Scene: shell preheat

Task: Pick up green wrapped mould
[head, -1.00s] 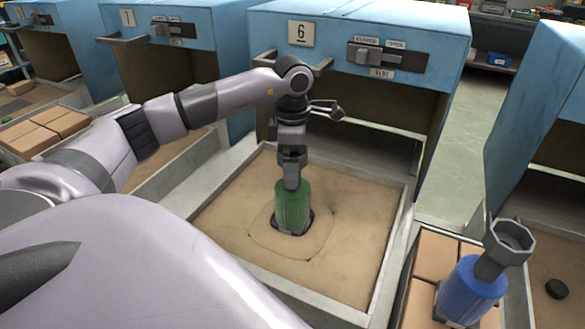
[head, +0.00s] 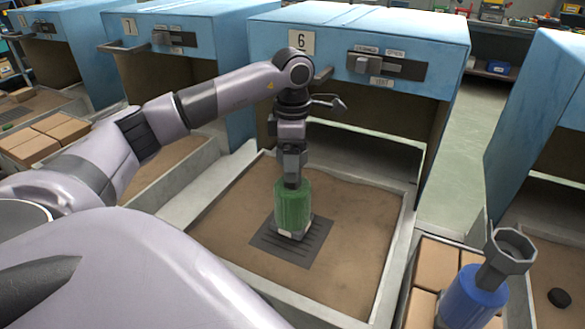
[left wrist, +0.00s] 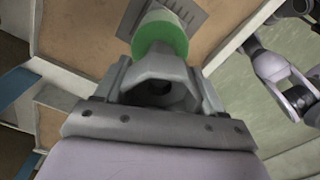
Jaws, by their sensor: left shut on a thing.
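The green wrapped mould (head: 293,207) is upright over the sand tray at vent 6, in the middle of the head view. My left gripper (head: 291,181) comes down from above and is shut on the top of the mould. A pale base shows at the mould's foot, over a dark slotted plate (head: 274,245) in the sand. I cannot tell whether the base touches the plate. In the left wrist view the mould's green side (left wrist: 160,36) shows just beyond my left gripper (left wrist: 160,75).
The sand tray (head: 345,225) has a pale raised rim. A blue cabinet (head: 420,30) marked 6, with a sliding vent lever, stands behind it.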

